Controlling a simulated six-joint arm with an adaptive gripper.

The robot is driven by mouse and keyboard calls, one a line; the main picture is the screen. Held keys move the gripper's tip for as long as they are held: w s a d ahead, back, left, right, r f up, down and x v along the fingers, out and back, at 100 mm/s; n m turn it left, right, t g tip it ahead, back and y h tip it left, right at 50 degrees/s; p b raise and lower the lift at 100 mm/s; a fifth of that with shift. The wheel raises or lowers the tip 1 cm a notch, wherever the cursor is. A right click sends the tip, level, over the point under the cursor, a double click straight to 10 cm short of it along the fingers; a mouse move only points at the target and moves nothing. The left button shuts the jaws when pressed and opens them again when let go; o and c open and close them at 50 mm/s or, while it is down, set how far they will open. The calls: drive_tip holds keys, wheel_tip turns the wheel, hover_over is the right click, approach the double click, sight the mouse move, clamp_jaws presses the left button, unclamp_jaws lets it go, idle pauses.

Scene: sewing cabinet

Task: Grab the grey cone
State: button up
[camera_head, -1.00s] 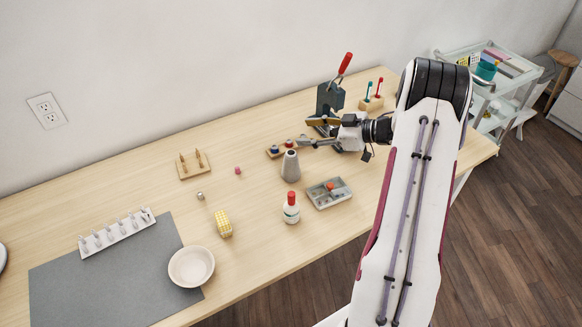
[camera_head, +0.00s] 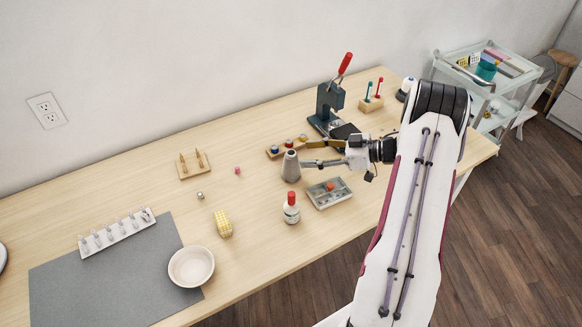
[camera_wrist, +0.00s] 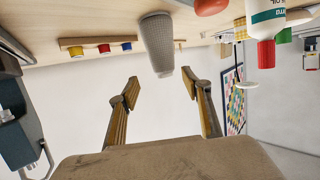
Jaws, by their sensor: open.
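The grey cone (camera_head: 291,168) stands upright on the table near the middle of the head view, with a dark opening at its narrow top. In the wrist view, which appears upside down, the cone (camera_wrist: 158,42) hangs from the table at top centre. My gripper (camera_head: 307,153) is open and empty, just right of the cone, with its fingers pointing left towards it. In the wrist view the fingertips (camera_wrist: 161,80) lie to either side of the cone's narrow end. I cannot tell whether either finger touches it.
A spool rack (camera_head: 273,153) lies behind the cone. A divided tray (camera_head: 318,200) and a red-capped white bottle (camera_head: 291,214) stand in front. A press with a red handle (camera_head: 328,100) stands behind my gripper. The table left of the cone is mostly clear.

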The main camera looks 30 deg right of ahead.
sight(294, 156)
drive_tip(key=shift+w+a+f, duration=0.2)
drive_tip(key=shift+w+a, duration=0.2)
drive_tip(key=shift+a, duration=0.05)
drive_tip(key=shift+a, duration=0.1)
drive_tip(key=shift+s+a+x, duration=0.1)
drive_tip(key=shift+x, duration=0.9)
drive_tip(key=shift+s+a+x, duration=0.1)
drive_tip(key=shift+a+x, duration=0.05)
drive_tip(key=shift+x, duration=0.85)
drive_tip(key=shift+w+a+f, duration=0.1)
drive_tip(key=shift+w+a, duration=0.25)
drive_tip(key=shift+w, duration=0.05)
clamp_jaws()
